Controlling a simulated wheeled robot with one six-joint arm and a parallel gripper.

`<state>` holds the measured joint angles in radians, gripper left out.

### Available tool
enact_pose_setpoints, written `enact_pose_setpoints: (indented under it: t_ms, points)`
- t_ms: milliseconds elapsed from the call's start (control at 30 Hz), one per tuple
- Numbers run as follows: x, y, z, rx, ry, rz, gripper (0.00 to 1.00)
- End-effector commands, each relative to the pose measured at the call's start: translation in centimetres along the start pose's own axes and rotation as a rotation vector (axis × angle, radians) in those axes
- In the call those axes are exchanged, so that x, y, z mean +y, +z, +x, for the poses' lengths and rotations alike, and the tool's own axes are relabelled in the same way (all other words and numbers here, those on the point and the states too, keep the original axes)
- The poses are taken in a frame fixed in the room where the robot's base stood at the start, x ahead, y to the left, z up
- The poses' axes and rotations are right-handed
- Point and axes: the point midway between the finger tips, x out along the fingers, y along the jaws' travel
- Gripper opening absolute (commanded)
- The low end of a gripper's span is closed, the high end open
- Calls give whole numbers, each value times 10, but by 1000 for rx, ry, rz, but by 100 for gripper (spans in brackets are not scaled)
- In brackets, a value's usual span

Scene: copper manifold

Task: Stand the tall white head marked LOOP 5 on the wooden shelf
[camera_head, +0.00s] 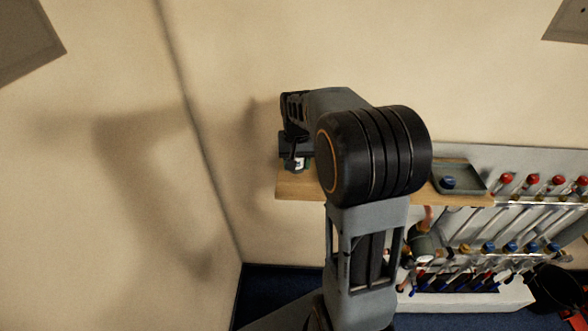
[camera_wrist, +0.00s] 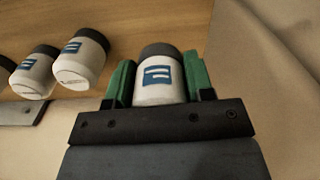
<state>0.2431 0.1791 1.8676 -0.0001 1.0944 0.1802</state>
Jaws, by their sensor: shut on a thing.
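A white head (camera_wrist: 160,92) with a dark grey top and a blue label sits between the green fingers of my gripper (camera_wrist: 158,75) in the wrist view. The fingers are shut on its sides. The label's lettering is too small to read, so I cannot confirm LOOP 5. In the head view my gripper (camera_head: 296,150) is at the left end of the wooden shelf (camera_head: 300,190), with a bit of the white head (camera_head: 296,164) showing below it. The shelf also shows in the wrist view (camera_wrist: 122,20). I cannot tell whether the head's base touches the shelf.
Two similar white heads (camera_wrist: 80,58) (camera_wrist: 35,72) stand left of the held one, with another dark top at the picture's edge. The wall (camera_wrist: 265,60) is close on the right. A grey tray (camera_head: 460,178) holding a blue item is at the shelf's right end, near the copper manifold (camera_head: 520,215).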

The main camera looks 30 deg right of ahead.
Motion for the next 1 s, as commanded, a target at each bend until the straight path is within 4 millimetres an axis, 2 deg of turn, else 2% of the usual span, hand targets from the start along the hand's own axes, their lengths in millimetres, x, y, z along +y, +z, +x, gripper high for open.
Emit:
enact_pose_setpoints:
  t_ms: [167, 400, 867, 900, 1000]
  points:
    - [-8, -6, 11, -3, 1, -2, 22]
    - [-7, -6, 39, -2, 0, 0, 22]
    - [-7, -6, 46, 0, 0, -1, 22]
    - [-7, -6, 45, 0, 0, -1, 50]
    - [-7, -6, 45, 0, 0, -1, 60]
